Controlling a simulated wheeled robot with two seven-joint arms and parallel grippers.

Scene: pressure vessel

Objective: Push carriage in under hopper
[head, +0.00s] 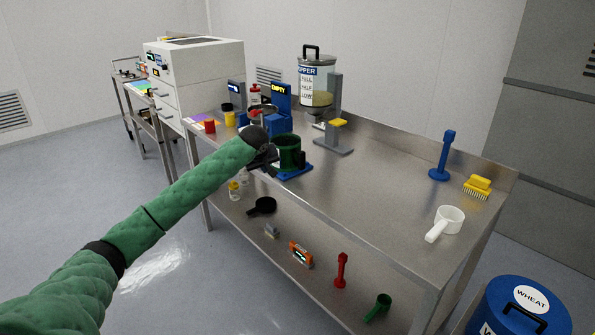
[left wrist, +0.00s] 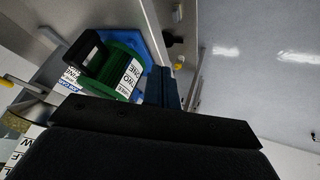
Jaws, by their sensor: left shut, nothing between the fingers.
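The hopper (head: 317,85) is a clear vessel with a black handle and a level label. It is mounted on a grey stand with a yellow part (head: 338,122) at the back of the steel table. The carriage (head: 295,172) is a blue base near the table's front edge, with a green container (head: 289,152) on it. The left wrist view shows the green container (left wrist: 124,70) and the blue carriage edge (left wrist: 156,37) too. My left gripper (head: 270,160) is shut and empty at the carriage's left side; contact cannot be told. My right gripper is not in view.
A blue device marked EMPTY (head: 281,105) stands behind the carriage. A blue upright tool (head: 442,157), a yellow brush (head: 478,186) and a white scoop (head: 448,220) are on the right. The table's middle is clear. A lower shelf holds a black pan (head: 264,206) and tools.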

